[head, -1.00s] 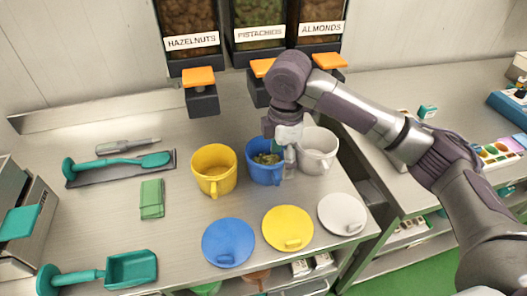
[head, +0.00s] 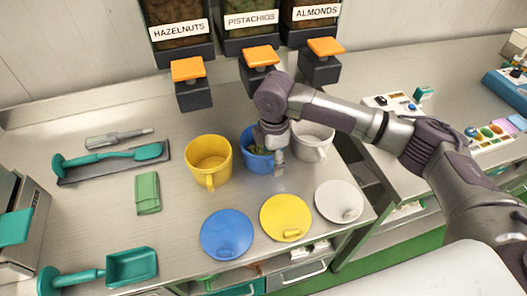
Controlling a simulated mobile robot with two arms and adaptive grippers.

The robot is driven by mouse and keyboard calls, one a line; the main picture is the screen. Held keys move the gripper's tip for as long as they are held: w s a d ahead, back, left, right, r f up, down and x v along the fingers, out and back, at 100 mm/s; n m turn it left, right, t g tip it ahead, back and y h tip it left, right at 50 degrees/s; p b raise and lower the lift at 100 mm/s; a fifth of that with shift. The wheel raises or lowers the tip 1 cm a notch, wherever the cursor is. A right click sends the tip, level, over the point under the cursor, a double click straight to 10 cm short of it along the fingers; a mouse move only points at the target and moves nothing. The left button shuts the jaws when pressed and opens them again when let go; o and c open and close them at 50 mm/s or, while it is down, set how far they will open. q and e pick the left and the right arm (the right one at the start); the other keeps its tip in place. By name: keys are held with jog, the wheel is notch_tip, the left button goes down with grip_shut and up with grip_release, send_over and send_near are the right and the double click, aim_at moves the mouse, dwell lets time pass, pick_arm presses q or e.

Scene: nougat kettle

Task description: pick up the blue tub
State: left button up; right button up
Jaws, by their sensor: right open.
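The blue tub (head: 252,160) stands upright on the steel counter in the head view, between a yellow tub (head: 209,161) and a white tub (head: 312,141). Some greenish contents show inside it. My right gripper (head: 277,166) points down at the blue tub's right front side and covers part of it. Its jaws are open, and one fingertip shows outside the tub wall. I cannot tell whether it touches the wall. The blue tub's handle is hidden behind the gripper. My left gripper is not in view.
Blue (head: 227,235), yellow (head: 285,217) and white (head: 339,200) lids lie in front of the tubs. Nut dispensers with orange levers (head: 259,56) hang behind. A green cloth (head: 147,193), teal scoop (head: 131,267) and tray with a teal tool (head: 113,163) lie left. A gap separates the right counter.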

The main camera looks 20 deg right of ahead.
jog(key=shift+f, duration=1.2)
grip_shut()
